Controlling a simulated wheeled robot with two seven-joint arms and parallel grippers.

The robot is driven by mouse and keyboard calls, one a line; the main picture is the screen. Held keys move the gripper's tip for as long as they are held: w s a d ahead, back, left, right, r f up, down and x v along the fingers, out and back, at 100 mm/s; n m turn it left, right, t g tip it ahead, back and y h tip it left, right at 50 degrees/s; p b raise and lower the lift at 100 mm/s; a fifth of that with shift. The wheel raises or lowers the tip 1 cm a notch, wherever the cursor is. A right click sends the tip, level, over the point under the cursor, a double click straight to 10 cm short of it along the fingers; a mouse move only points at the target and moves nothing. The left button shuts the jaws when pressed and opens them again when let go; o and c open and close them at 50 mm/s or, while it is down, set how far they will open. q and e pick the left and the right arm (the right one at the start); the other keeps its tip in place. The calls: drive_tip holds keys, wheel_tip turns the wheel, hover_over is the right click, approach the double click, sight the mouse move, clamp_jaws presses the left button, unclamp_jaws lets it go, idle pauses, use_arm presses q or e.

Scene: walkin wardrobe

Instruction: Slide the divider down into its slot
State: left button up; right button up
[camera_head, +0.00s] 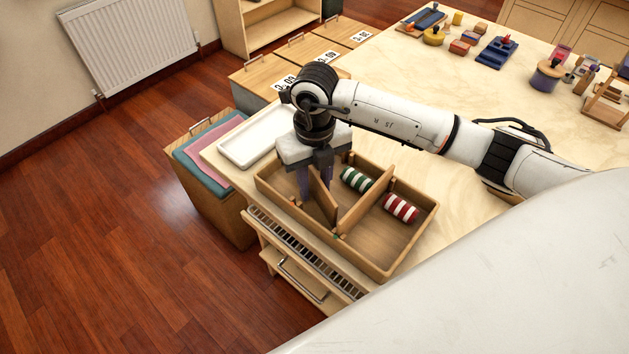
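A wooden tray (385,276) with low walls stands at the near edge of the light table. The divider (323,200), a thin wooden panel, is upright in the left part of the tray, at an angle to the fixed-looking cross panel (362,209). My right gripper (316,180) points down over the left part, its dark fingers on either side of the divider's far end, shut on it. Whether the divider's lower edge sits in a slot is hidden. My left gripper is not in view.
A white shallow tray (255,138) sits to the left. Toys stand far across the table; its middle is bare.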

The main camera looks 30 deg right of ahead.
clamp_jaws()
drive_tip(key=shift+r, duration=0.1)
